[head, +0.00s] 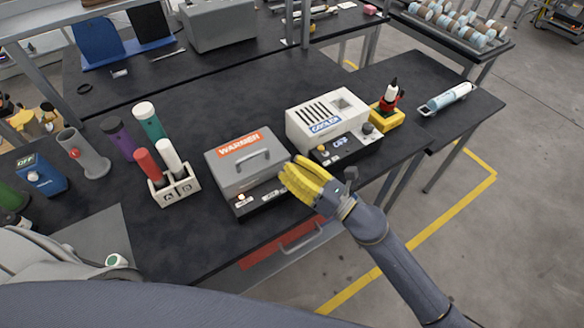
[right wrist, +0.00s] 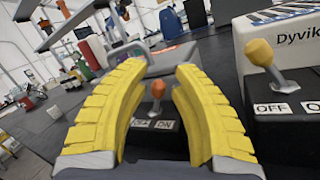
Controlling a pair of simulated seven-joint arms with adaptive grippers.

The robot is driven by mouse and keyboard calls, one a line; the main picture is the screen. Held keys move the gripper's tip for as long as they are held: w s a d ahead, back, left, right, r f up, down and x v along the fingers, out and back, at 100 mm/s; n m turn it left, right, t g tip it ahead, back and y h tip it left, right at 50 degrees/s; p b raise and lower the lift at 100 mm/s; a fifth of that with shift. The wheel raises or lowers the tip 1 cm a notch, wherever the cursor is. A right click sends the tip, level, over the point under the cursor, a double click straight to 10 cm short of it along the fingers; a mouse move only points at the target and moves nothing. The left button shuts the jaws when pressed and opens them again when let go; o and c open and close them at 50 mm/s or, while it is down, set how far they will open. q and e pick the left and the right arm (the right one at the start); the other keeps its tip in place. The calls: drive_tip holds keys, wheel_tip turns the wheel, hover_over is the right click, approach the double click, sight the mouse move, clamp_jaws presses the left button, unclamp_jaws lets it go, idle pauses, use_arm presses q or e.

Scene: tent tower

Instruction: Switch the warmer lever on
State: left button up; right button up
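The warmer (head: 222,175) is a grey box with an orange label and a top handle on the black table. Its front panel carries a small pale knob (head: 241,199). In the right wrist view the warmer's lever (right wrist: 157,89) has an orange tip and rises from a black panel above OFF and ON labels. Its lean is hard to tell. My right gripper (head: 287,171) is at the warmer's front right corner and hides that part in the head view. In the wrist view its yellow fingers (right wrist: 158,68) are apart, with the lever showing between them. My left gripper is not in view.
A white cooler (head: 318,122) stands right of the warmer; its lever (right wrist: 262,55) is close to my right finger. A rack (head: 174,188) with red and white tubes stands left. A red-yellow device (head: 388,110) is farther right. Table front left of the warmer is clear.

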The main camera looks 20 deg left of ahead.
drive_tip(key=shift+o, duration=1)
drive_tip(key=shift+f, duration=0.1)
drive_tip(key=shift+s+d+f, duration=0.15)
drive_tip(key=shift+s+d, duration=0.1)
drive_tip(key=shift+d, duration=0.2)
drive_tip(key=v, duration=1.1)
